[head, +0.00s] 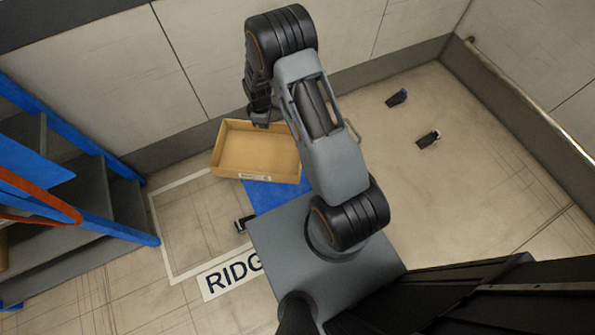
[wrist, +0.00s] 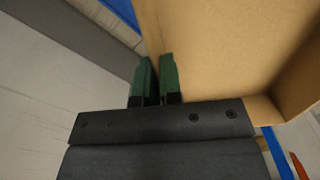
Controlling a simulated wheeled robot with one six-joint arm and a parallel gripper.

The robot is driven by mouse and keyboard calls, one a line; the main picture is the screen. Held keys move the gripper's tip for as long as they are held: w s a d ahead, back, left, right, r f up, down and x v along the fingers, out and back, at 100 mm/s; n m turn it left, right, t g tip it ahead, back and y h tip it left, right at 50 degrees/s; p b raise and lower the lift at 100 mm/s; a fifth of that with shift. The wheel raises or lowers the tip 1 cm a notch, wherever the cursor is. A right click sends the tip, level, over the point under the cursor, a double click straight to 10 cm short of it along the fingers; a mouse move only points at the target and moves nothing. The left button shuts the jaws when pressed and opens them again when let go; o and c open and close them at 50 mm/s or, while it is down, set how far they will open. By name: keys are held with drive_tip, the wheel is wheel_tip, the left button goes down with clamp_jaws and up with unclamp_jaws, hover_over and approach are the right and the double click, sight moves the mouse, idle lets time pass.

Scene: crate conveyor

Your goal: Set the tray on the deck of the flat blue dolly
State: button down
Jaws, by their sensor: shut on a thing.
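The tray (head: 257,178) is a shallow tan open box, empty inside, at the middle of the head view. Its wall (wrist: 155,25) and inside floor (wrist: 225,45) fill the upper right of the wrist view. My gripper (head: 262,120) is at the tray's far edge in the head view. Its green fingertips (wrist: 157,78) are shut on the tray's wall. The flat blue dolly (head: 272,196) shows below the tray's near edge, partly hidden by the tray and my body. I cannot tell whether the tray touches the deck or hangs above it.
Blue-framed steps (head: 85,190) with an orange rail (head: 45,200) stand at the left. A white outline (head: 160,230) and a lettered floor sign (head: 232,275) lie near the dolly. Small dark objects (head: 397,97) (head: 428,140) lie on the otherwise clear floor at right. Walls close the back.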

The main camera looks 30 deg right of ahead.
wheel_tip(320, 180, down, 22)
drive_tip(key=w+n+b, duration=0.2)
drive_tip(key=n+b, duration=0.4)
drive_tip(key=b, duration=0.7)
drive_tip(key=shift+n, duration=0.3)
drive_tip(key=shift+w+d+f+b, duration=0.75)
drive_tip(key=shift+d+f+b, duration=0.7)
drive_tip(key=shift+d+f, duration=0.8)
drive_tip(key=shift+w+d+f+b, duration=0.75)
drive_tip(key=shift+d+f+b, duration=0.65)
drive_tip(key=shift+d+f, duration=0.8)
drive_tip(key=shift+w+d+f+b, duration=0.75)
drive_tip(key=shift+d+f+b, duration=0.7)
drive_tip(key=shift+d+f, duration=0.8)
drive_tip(key=shift+a+f, duration=0.15)
drive_tip(key=shift+a, duration=0.05)
drive_tip(key=shift+f, duration=0.15)
drive_tip(key=c, duration=1.3)
unclamp_jaws()
